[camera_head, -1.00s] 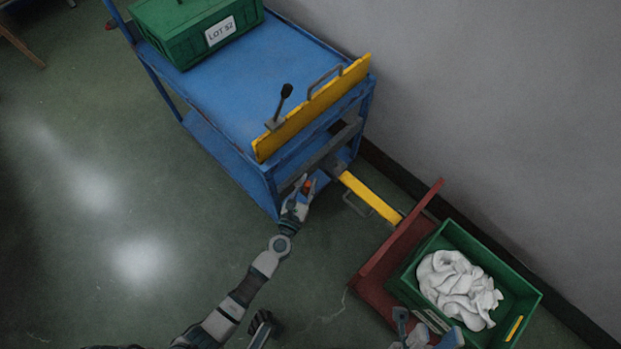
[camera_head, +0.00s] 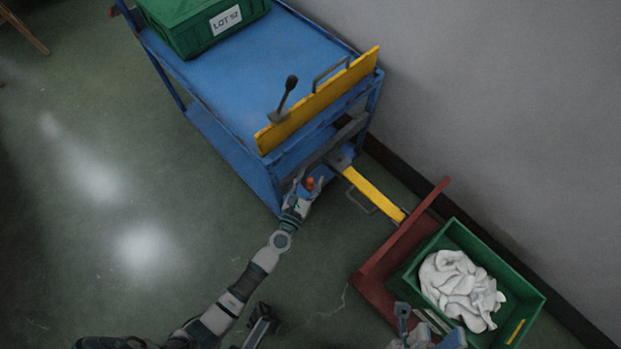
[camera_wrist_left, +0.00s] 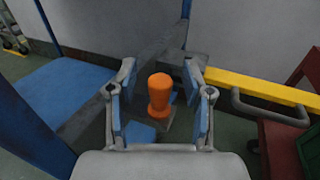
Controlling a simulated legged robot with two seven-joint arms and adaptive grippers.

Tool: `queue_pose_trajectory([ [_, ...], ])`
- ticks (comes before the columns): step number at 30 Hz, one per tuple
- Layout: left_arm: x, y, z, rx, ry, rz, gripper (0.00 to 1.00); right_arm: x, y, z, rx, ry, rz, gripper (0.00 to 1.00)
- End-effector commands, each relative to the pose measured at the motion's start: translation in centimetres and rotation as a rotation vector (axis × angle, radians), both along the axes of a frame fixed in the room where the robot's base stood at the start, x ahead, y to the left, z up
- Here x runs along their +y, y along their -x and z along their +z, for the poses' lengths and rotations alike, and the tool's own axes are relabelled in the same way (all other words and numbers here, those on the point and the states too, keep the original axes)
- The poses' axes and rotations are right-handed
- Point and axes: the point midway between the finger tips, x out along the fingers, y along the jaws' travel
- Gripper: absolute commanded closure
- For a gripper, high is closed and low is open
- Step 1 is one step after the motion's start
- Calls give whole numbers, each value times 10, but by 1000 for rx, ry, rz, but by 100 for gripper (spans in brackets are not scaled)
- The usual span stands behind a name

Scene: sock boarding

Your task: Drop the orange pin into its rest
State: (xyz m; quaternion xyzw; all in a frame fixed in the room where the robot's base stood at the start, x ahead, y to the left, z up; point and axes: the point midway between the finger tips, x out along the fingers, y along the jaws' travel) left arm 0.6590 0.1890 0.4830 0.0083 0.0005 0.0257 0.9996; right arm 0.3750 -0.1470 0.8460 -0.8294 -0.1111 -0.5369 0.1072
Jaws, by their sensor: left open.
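The orange pin (camera_head: 310,183) stands upright at the end of the blue cart, by the grey bar and the yellow tow arm. In the left wrist view the pin (camera_wrist_left: 160,94) is between the two fingers of my left gripper (camera_wrist_left: 160,108), with a visible gap on both sides. My left gripper (camera_head: 311,188) is open around it. The pin's lower end meets a small grey part; how deep it sits there I cannot tell. My right gripper (camera_head: 428,333) is at the bottom edge, beside the green crate, partly cut off.
The blue cart (camera_head: 255,75) carries a green LOT 52 box (camera_head: 205,25) and a yellow board (camera_head: 318,100). A yellow tow arm (camera_head: 373,192) runs to a red cart (camera_head: 377,285), which bears a green crate (camera_head: 525,283) with white cloth (camera_head: 458,285).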

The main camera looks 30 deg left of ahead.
Motion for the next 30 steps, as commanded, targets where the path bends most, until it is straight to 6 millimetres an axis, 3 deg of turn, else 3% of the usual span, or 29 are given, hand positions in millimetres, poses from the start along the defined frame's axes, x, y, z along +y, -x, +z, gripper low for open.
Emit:
queue_pose_trajectory([
  [5, -1, 11, -1, 2, 0, 0, 49, 0, 4, 2, -4, -2, -1, 60],
  [19, -5, 104, -2, 3, -2, -1, 49, 0, 2, 1, -2, 1, -1, 60],
  [24, -6, 118, -2, 2, 0, -1, 49, 0, 2, 1, -1, 1, -1, 60],
  [30, -6, 119, -2, 1, 0, 0, 49, 0, 2, 1, -1, 1, 0, 60],
])
